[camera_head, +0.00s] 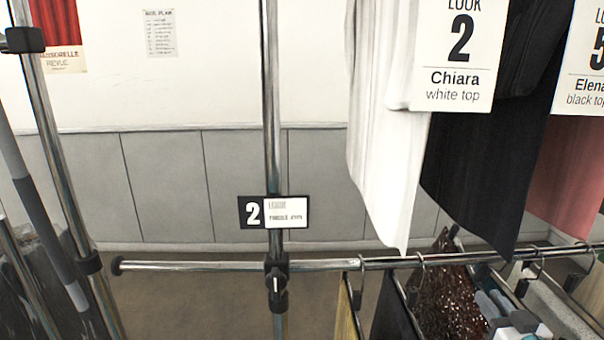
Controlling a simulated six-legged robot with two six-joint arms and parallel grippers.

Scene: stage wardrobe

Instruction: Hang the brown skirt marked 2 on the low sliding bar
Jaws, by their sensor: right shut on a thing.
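The brown sequined skirt (445,285) is at the lower right, at the low bar (200,265), tilted, with one top corner above the bar's line. A hanger hook shows on the bar by its left edge; I cannot tell for sure that it is this skirt's. My right gripper (488,303) is at the skirt's right edge, below the bar, and shut at the skirt or its hanger; the exact grip is hidden. A black tag with a white 2 (253,212) is on the upright post (270,120). My left gripper is not in view.
Yellowish (346,310) and dark (392,315) garments hang left of the skirt, pale ones (560,315) to its right. A white top (385,150) and dark clothes (490,170) hang above. The bar is bare left of the post, up to its black end cap (117,265).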

